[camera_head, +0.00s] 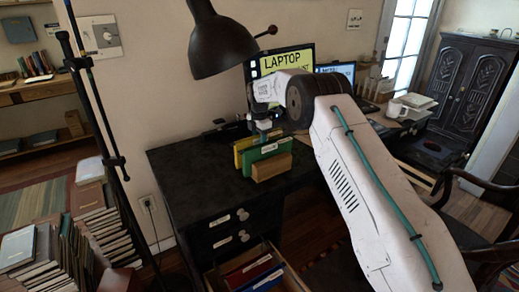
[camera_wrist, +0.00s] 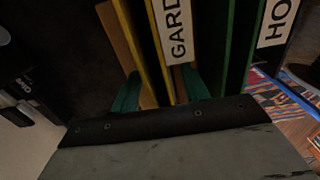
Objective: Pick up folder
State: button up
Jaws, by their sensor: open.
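A yellow folder (camera_head: 242,151) and a green folder (camera_head: 262,153) stand upright in a wooden holder (camera_head: 272,167) on the black desk. In the wrist view, the yellow folder's white label (camera_wrist: 174,30) reads "GARD", the rest cut off. The green folder (camera_wrist: 237,55) is to its right, with a label starting "HO". My gripper (camera_head: 263,128) is above the folders. In the wrist view its teal fingers (camera_wrist: 161,74) are apart, one on each side of the yellow folder. I cannot tell whether they touch it. The folders' lower parts are hidden.
The black desk (camera_head: 185,165) has bare room left of the folders. A black lamp (camera_head: 222,45) hangs above, close to my arm. A monitor reading "LAPTOP" (camera_head: 287,63) stands behind. An open drawer (camera_head: 253,274) holds red and blue folders. Books (camera_head: 65,245) are stacked at lower left.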

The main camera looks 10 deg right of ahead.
grip_shut()
jog(key=shift+d, duration=0.1)
